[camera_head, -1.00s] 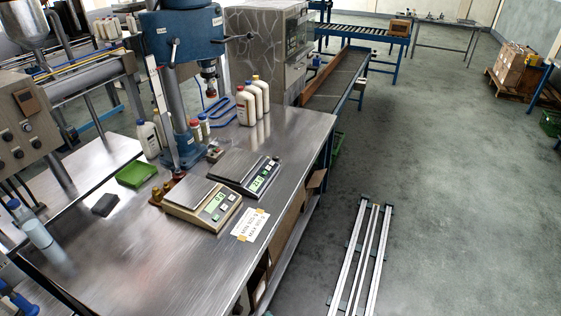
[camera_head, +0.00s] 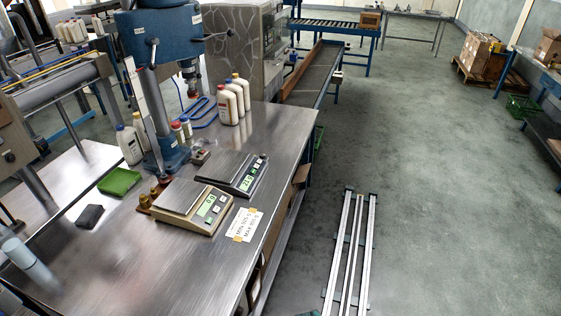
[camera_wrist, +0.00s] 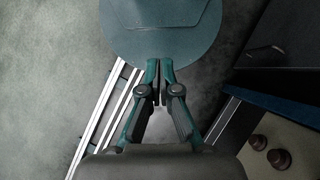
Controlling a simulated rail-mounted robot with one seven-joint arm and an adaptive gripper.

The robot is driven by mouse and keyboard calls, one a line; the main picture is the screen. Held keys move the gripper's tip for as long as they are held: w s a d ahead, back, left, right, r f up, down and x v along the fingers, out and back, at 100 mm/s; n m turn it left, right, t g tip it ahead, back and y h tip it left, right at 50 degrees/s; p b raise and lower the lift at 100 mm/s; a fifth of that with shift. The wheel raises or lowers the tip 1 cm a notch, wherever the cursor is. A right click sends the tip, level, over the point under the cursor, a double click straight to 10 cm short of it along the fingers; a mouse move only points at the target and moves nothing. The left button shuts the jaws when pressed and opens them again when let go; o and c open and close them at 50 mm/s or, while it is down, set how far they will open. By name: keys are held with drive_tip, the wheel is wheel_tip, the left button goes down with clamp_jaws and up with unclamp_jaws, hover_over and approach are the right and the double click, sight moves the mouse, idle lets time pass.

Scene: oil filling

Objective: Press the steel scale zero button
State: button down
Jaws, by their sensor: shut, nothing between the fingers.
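Two bench scales stand side by side on the steel table in the head view. The nearer scale (camera_head: 193,207) has a beige body, a flat metal pan and a lit green display panel with buttons. The farther scale (camera_head: 233,174) has a dark body, a metal pan and its own lit panel. The button labels are too small to read, so I cannot tell which button is zero. My gripper (camera_wrist: 160,82) shows in the wrist view, shut and empty, pointing at a round teal plate. Neither scale is recognisable in that view.
The table (camera_head: 120,270) is bare at its front. A paper label (camera_head: 245,225) lies beside the beige scale. White bottles (camera_head: 236,98), a blue press (camera_head: 160,45) and a green tray (camera_head: 119,182) stand behind and left. Floor rails (camera_head: 350,255) lie right of the table.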

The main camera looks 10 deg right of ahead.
drive_tip(key=w+a+f+m+t+y+b, duration=0.1)
drive_tip(key=w+f+t+y+b, duration=0.1)
drive_tip(key=w, duration=1)
drive_tip(key=w+a+f+m+t+y+b, duration=0.1)
drive_tip(key=w+f+t+b, duration=0.1)
drive_tip(key=w, duration=1)
drive_tip(key=w+d+r+m+t+y+b, duration=0.1)
drive_tip(key=w+d+r+t, duration=0.15)
drive_tip(key=w, duration=0.95)
drive_tip(key=w+d+r+t+y+b, duration=0.1)
drive_tip(key=w+r+t+b, duration=0.2)
drive_tip(key=w, duration=1)
drive_tip(key=w+d+r+m+t+y+b, duration=0.1)
drive_tip(key=w+d+r+t, duration=0.3)
drive_tip(key=w+r, duration=0.8)
drive_tip(key=w+d+r+t+b, duration=0.2)
drive_tip(key=w+d+r, duration=0.4)
drive_tip(key=w+r, duration=0.55)
drive_tip(key=w+a+r+n+y, duration=0.1)
drive_tip(key=w+a+r+y, duration=0.1)
drive_tip(key=w+a+r, duration=0.7)
wheel_tip(320, 180, up, 2)
drive_tip(key=shift+w+a+r+t, duration=0.1)
drive_tip(key=shift+w+a+t, duration=0.35)
drive_tip(key=shift+w, duration=0.4)
drive_tip(key=shift+f, duration=0.2)
